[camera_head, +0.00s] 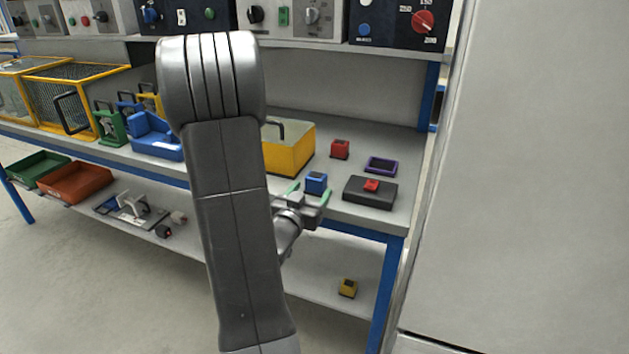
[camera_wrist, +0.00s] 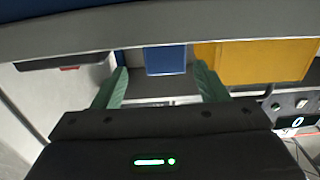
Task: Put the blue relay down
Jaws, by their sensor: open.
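The blue relay (camera_head: 316,183) stands upright on the grey workbench (camera_head: 345,216), close to its front edge. In the wrist view the blue relay (camera_wrist: 165,60) lies just beyond the fingertips, in line with the gap between them. My gripper (camera_head: 309,194) has green fingers, spread apart with clear room on both sides of the relay. The wrist view also shows my gripper (camera_wrist: 161,82) open with nothing between the fingers. Whether a fingertip touches the relay cannot be told.
A yellow box (camera_head: 290,150) stands left of the relay, a red relay (camera_head: 340,149) behind it. A black block with a red part (camera_head: 369,193) and a purple frame (camera_head: 381,166) are to the right. A yellow relay (camera_head: 347,288) sits on the lower shelf.

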